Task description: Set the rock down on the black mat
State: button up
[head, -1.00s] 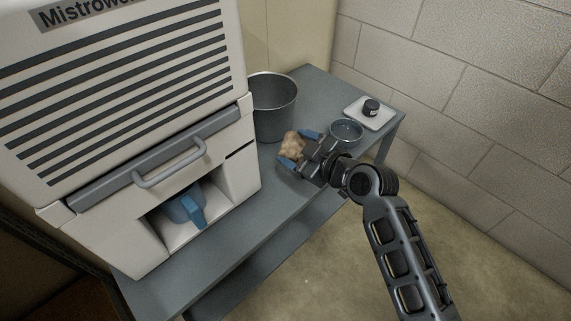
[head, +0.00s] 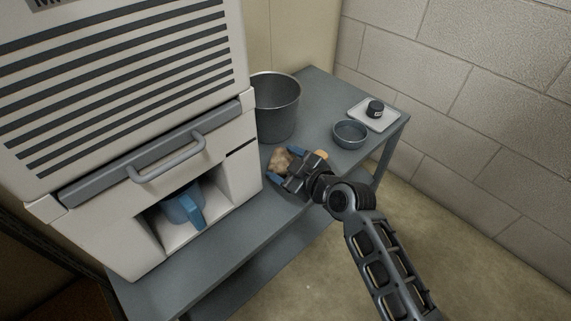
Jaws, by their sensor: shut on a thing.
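The rock (head: 280,159) is a lumpy tan piece in the head view, near the middle of the grey table. My gripper (head: 284,166) is shut on it, with a blue-padded finger on either side. Whether the rock touches the surface beneath it cannot be told. I cannot make out a black mat; the gripper and rock cover part of the table there.
The grey table (head: 240,232) carries a large white louvred machine (head: 215,130) left of my gripper, with a blue jug (head: 184,208) in its bay. A metal bucket (head: 275,112) stands behind the rock. A bowl (head: 350,134) and a white tray (head: 389,117) with a dark jar (head: 375,109) are right. A small tan thing (head: 321,154) shows beside my gripper.

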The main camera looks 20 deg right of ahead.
jog(key=o, duration=1.8)
jog(key=shift+f, duration=0.1)
jog(key=shift+s+r, duration=0.2)
jog(key=p+v, duration=0.2)
jog(key=v, duration=0.9)
jog(key=shift+s, duration=0.25)
jog(key=shift+d+r, duration=0.1)
